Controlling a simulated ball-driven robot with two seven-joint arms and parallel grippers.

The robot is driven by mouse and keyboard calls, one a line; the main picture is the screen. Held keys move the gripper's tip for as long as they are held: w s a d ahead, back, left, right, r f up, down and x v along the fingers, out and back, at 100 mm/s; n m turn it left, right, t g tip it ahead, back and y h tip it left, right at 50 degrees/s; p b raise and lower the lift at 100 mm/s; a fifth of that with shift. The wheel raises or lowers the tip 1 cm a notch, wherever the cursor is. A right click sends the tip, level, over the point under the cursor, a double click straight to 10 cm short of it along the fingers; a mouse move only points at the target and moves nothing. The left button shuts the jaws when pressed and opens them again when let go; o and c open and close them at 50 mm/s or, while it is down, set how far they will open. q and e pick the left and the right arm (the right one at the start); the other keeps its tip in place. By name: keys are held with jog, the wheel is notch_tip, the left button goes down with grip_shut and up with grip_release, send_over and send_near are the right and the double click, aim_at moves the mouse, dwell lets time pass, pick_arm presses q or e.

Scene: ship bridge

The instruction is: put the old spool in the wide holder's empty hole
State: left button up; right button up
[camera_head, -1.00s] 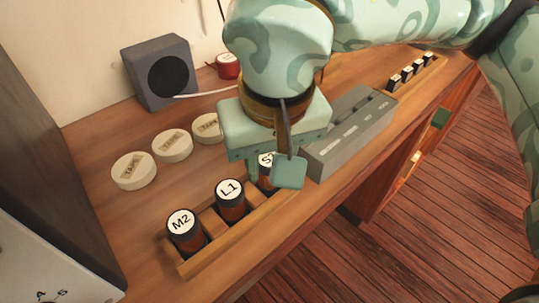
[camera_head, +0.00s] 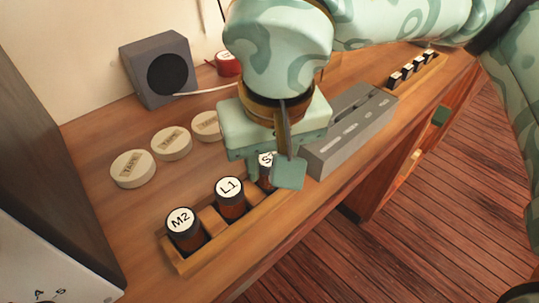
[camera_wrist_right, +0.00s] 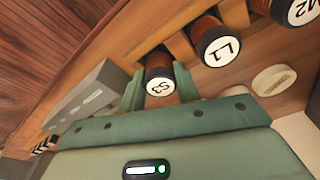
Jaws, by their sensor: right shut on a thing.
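A long wooden holder (camera_head: 215,240) lies along the desk's front edge. Spools labelled M2 (camera_head: 184,230) and L1 (camera_head: 230,198) stand upright in it. My right gripper (camera_head: 270,174) points down at the holder's far end, shut on a spool labelled S3 (camera_head: 264,160). In the right wrist view the S3 spool (camera_wrist_right: 160,86) is between the two fingers, its label facing the camera. The gripper hides part of it in the head view, and I cannot tell how deep it sits. No label says which spool is old. I see no clearly empty hole. My left gripper is not in view.
Several tape rolls (camera_head: 132,169) lie behind the holder. A grey box with slots (camera_head: 345,135) stands close to the right of the gripper. A speaker (camera_head: 160,72) stands at the back.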

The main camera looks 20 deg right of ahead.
jog(key=shift+f, duration=0.1)
dwell(0.7)
jog(key=o, duration=1.1)
jog(key=shift+c, duration=0.2)
pick_arm(q)
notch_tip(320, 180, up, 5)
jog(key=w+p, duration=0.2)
jog(key=p, duration=0.4)
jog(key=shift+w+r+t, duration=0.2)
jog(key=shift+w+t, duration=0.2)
pick_arm(e)
notch_tip(320, 180, up, 16)
jog(key=s, duration=0.2)
jog(key=shift+s, duration=0.2)
jog(key=shift+a, duration=0.1)
